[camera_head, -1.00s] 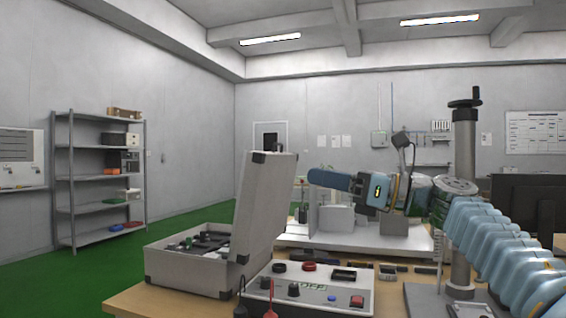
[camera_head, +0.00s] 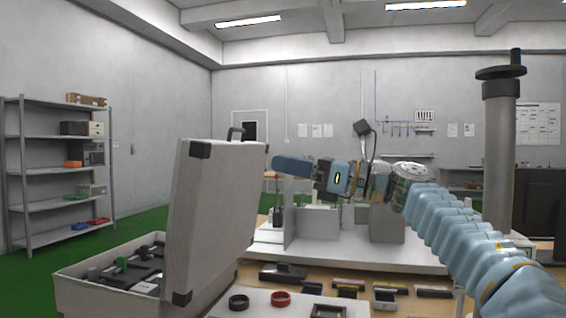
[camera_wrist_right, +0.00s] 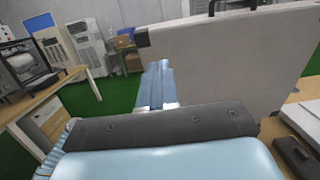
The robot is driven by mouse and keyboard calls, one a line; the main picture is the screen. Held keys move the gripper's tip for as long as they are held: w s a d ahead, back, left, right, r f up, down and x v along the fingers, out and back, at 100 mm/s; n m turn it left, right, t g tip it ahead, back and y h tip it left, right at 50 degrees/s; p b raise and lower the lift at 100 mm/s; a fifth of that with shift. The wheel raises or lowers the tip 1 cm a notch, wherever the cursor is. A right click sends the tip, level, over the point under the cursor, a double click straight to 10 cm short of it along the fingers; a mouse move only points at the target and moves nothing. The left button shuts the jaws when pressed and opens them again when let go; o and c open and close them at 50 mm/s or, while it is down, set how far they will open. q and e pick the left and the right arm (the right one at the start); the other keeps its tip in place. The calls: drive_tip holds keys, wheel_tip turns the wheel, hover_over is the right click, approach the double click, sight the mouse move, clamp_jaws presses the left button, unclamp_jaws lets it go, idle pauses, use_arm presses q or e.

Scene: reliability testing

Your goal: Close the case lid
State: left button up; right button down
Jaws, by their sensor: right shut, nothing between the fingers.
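The silver case (camera_head: 72,287) stands open at the lower left of the head view, with tools inside. Its lid (camera_head: 222,215) stands up, tilted slightly, with dark corner caps and a handle on its top edge. My right gripper (camera_head: 279,164) is shut and empty, just right of the lid's upper right edge in the head view. In the right wrist view, the shut blue fingers (camera_wrist_right: 158,84) point forward past the edge of the broad lid panel (camera_wrist_right: 240,65). I cannot tell whether they touch it. My left gripper is not in view.
A control panel with round knobs (camera_head: 281,299) lies right of the case. Small parts (camera_head: 384,299) and a white fixture platform (camera_head: 340,258) are behind it on the table. A grey post (camera_head: 498,160) stands at right. Shelves (camera_head: 60,170) stand far left.

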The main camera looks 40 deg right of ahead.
sight(216, 150)
drive_tip(key=p+x, duration=0.2)
drive_tip(key=x, duration=0.9)
drive_tip(key=shift+w, duration=0.15)
drive_tip(key=shift+a+r, duration=0.1)
